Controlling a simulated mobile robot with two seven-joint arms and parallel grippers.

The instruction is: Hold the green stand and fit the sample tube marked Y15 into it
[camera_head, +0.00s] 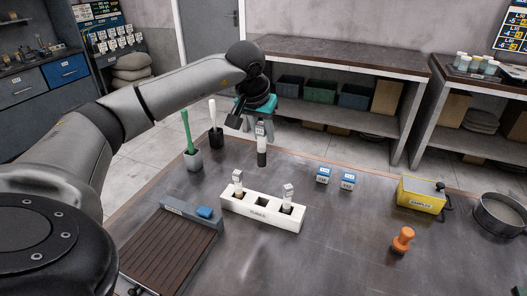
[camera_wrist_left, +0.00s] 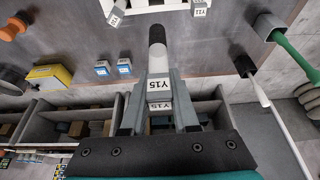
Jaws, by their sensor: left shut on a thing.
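My left gripper (camera_head: 259,112) is shut on the sample tube marked Y15 (camera_head: 261,150). In the left wrist view the Y15 label (camera_wrist_left: 158,86) shows between the fingers (camera_wrist_left: 159,100), and the tube's dark lower end points away from them. The tube hangs roughly upright, behind the rack in the head view. The white rack (camera_head: 249,213) stands on the table; its label is too small to read surely. Its left and right slots hold tubes (camera_head: 238,182) (camera_head: 287,197); its middle slot is empty. No green stand shows. My right gripper is out of view.
A green-handled tool stands in a grey cup (camera_head: 194,160) and a white-handled one in a black cup (camera_head: 215,140). A ribbed tray (camera_head: 165,250), blue-topped blocks (camera_head: 323,175), a yellow box (camera_head: 420,196), an orange stamp (camera_head: 403,239) and a round pan (camera_head: 500,214) surround the rack. The front middle is clear.

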